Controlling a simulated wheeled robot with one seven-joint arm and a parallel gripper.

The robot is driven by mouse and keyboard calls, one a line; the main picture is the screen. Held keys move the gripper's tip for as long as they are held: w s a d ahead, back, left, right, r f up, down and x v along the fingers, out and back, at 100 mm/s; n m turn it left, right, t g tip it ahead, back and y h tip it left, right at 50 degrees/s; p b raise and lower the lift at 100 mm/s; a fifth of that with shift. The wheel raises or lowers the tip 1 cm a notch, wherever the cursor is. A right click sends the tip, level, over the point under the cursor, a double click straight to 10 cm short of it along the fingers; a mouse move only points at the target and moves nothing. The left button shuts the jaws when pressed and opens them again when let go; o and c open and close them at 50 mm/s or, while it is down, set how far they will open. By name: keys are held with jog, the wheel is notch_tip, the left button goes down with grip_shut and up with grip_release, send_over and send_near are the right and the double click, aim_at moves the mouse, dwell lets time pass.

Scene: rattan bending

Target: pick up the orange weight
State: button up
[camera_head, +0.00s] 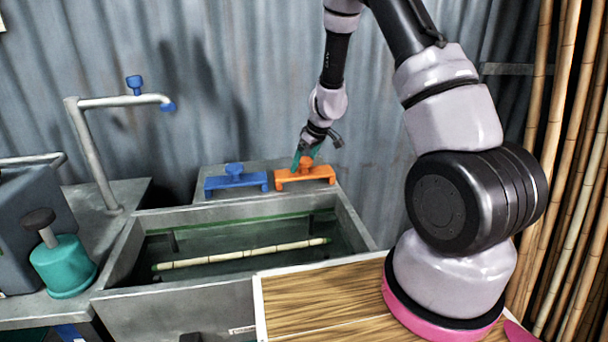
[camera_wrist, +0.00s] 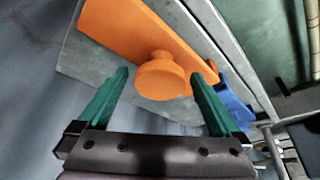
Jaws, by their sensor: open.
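The orange weight (camera_head: 304,176) sits on the grey ledge behind the basin, to the right of the blue weight (camera_head: 236,179). It is a bar with a round knob on top. In the wrist view the orange weight (camera_wrist: 160,77) fills the upper middle, its knob lying between the two teal fingers. My gripper (camera_head: 303,160) is at the orange weight's knob from above in the head view. I cannot tell whether a finger touches the bar.
A water-filled basin (camera_head: 125,262) holds a bamboo rod (camera_head: 240,254) in front of the ledge. A metal faucet (camera_head: 92,155) and teal pot (camera_head: 64,265) stand at left. A corrugated wall (camera_head: 240,60) is close behind; bamboo poles (camera_head: 560,150) stand at right.

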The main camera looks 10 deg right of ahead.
grip_shut()
jog(key=shift+r, duration=0.1)
notch_tip(320, 180, up, 10)
jog(key=shift+f, duration=0.1)
dwell(0.6)
